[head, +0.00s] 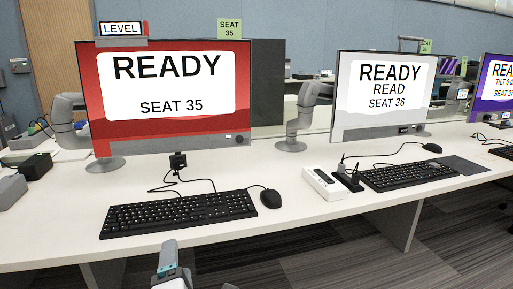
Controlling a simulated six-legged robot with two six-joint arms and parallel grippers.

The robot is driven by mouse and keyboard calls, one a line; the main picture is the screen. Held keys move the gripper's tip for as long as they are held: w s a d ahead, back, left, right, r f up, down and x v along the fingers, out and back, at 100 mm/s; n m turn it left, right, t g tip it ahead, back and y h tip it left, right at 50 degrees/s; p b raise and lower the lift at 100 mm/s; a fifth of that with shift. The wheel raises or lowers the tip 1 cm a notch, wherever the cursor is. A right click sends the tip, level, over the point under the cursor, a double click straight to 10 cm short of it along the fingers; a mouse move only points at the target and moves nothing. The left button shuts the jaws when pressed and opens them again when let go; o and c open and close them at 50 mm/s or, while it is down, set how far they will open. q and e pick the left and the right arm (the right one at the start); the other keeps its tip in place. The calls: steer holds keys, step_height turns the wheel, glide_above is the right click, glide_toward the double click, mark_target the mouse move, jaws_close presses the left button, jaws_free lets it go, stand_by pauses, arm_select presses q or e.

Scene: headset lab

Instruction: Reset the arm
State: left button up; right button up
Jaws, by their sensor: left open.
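The red-screen monitor (170,125) stands at the left of the desk and reads READY, SEAT 35. A LEVEL label (121,29) sits at its top left. A grey monitor arm (68,118) shows at its left edge, partly hidden behind the screen. Another grey arm (300,115) stands by the left edge of the white-screen monitor (383,95), which reads READY, READ, SEAT 36. My left gripper (172,262) is at the bottom edge, in front of the desk and below the keyboard, open and apart from everything. My right gripper is not in view.
A black keyboard (180,212) and mouse (271,198) lie before the red monitor. A white box (324,183) and second keyboard (408,175) lie to the right. Dark and grey boxes (12,188) stand at far left. The desk front (300,212) is clear.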

arm_select(q)
steer(key=a+f+m+g, duration=0.2)
steer(key=a+f+g, duration=0.15)
steer(key=f, duration=1.05)
steer(key=a+f+m+g, duration=0.3)
steer(key=a+f, duration=0.2)
steer(key=f, duration=1)
steer(key=s+d+f+m+g+h, duration=0.3)
steer(key=s+f+m, duration=0.1)
steer(key=s+f, duration=0.35)
steer(key=s+d+f+m+g+h, duration=0.35)
steer(key=s+f+m, duration=0.2)
steer(key=f, duration=0.35)
steer(key=s+d+m+g+h, duration=0.25)
steer(key=s+d+m, duration=0.25)
steer(key=s+m, duration=0.25)
step_height(320, 180, up, 27)
steer(key=p, duration=2.7)
steer(key=shift+s+a+g, duration=0.15)
steer(key=shift+g, duration=0.3)
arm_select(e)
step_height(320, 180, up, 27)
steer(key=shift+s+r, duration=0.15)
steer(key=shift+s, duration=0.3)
